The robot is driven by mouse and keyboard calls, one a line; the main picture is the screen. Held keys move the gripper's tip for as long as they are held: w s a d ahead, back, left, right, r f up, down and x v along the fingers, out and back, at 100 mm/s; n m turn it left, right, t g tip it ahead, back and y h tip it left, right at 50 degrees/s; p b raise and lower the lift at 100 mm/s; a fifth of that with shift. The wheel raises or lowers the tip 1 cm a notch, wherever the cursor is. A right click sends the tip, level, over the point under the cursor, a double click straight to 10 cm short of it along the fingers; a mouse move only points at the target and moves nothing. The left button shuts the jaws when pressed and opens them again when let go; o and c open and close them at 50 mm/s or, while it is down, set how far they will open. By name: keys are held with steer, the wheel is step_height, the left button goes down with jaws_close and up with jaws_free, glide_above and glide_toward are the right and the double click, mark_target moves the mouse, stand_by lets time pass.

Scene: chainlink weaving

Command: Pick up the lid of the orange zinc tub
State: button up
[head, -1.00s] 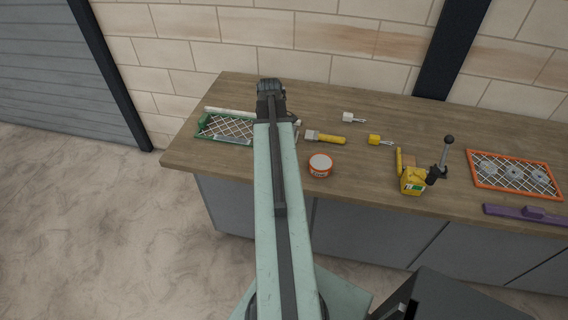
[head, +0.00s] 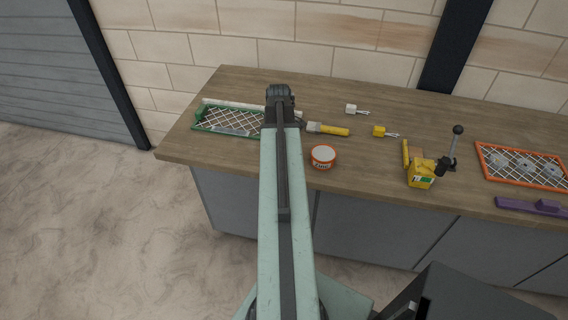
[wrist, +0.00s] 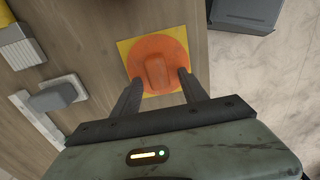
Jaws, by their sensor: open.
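In the wrist view, an orange round lid (wrist: 157,57) with a raised bar grip lies on a yellow square (wrist: 126,47) on the wooden counter. My gripper (wrist: 160,78) is open, one finger towards each side of the bar grip. I cannot tell whether the fingers touch the lid. In the head view, my arm seems to hide this lid and my fingers. The orange tub (head: 323,158), with a light grey top, stands on the counter just right of my arm.
A brush with a yellow handle (head: 335,131) lies behind the tub. A green-framed mesh tray (head: 198,122) is left of my arm. A yellow device with a lever (head: 421,172) and an orange-framed mesh (head: 481,161) are to the right. The wrist view shows a grey tool (wrist: 52,98) left of the lid.

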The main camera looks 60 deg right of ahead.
steer(key=shift+f, duration=0.15)
jaws_close()
step_height(320, 180, up, 8)
steer(key=p, duration=0.8)
steer(key=shift+p, duration=0.35)
steer(key=shift+r, duration=0.3)
